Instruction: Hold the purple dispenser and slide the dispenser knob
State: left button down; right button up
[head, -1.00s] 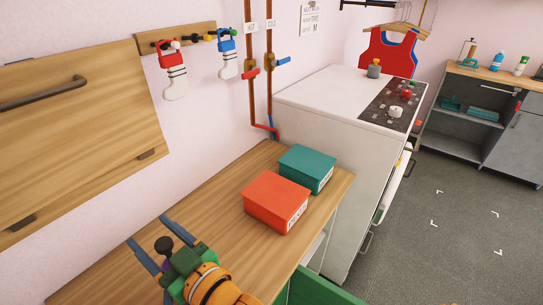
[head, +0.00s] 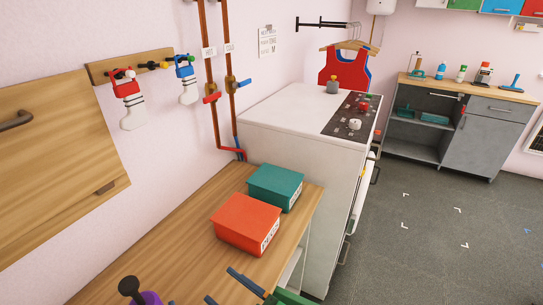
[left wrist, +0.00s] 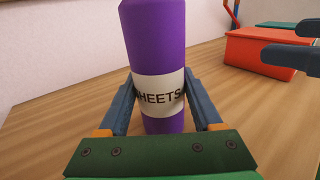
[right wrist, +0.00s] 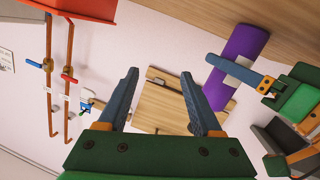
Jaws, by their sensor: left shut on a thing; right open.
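The purple dispenser (head: 150,298) shows at the bottom left of the head view, partly cut off, with its dark knob (head: 130,286) on top. In the left wrist view the dispenser (left wrist: 155,35) stands upright with a white label reading "HEETS". My left gripper (left wrist: 160,100) is shut on it around the label. My right gripper (head: 220,285) is open and empty, to the right of the knob and apart from it. Its spread fingers (right wrist: 159,90) show in the right wrist view, with the dispenser (right wrist: 240,55) at upper right. The knob is out of both wrist views.
A red box (head: 247,224) and a teal box (head: 275,187) sit on the wooden counter (head: 180,240) beyond my right gripper. A white stove (head: 270,120) stands behind them. Two stockings hang on the wall rack. Grey floor is free at the right.

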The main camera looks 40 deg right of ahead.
jog(key=d+h, duration=0.1)
jog(key=d, duration=0.3)
jog(key=w+d+f+h, duration=0.1)
jog(key=d, duration=0.2)
jog(key=d+h, duration=0.1)
jog(key=d, duration=0.3)
jog(key=shift+w+d+f+h, duration=0.3)
jog(key=shift+d+f+h, duration=0.05)
jog(key=shift+h, duration=0.05)
jog(key=d+r+h, duration=0.1)
jog(key=d+h, duration=0.2)
jog(key=d, duration=0.7)
jog(key=shift+r+m, duration=0.3)
jog(key=shift+d, duration=0.1)
pick_arm(q)
grip_release()
jog(key=shift+s, duration=0.1)
